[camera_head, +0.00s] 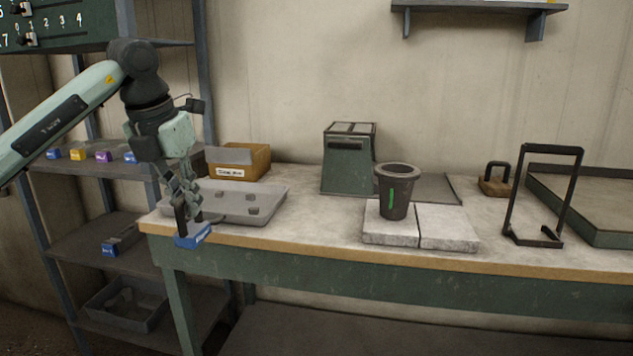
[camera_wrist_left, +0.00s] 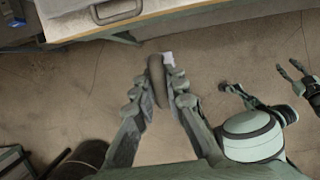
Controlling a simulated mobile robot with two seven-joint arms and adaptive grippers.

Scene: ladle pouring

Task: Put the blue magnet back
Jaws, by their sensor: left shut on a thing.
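The blue magnet (camera_head: 193,237) shows in the head view as a small blue block with a pale label, at the table's front left corner. My left gripper (camera_head: 187,220) points down and is shut on it. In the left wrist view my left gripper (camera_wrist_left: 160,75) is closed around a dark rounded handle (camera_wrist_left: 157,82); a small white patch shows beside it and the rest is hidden. My right gripper (camera_wrist_left: 287,66) shows small at the right of the left wrist view, fingers apart and empty.
Shelves at the left hold blocks with blue, yellow and purple labels (camera_head: 103,156), and a blue-labelled block (camera_head: 121,240) lower down.

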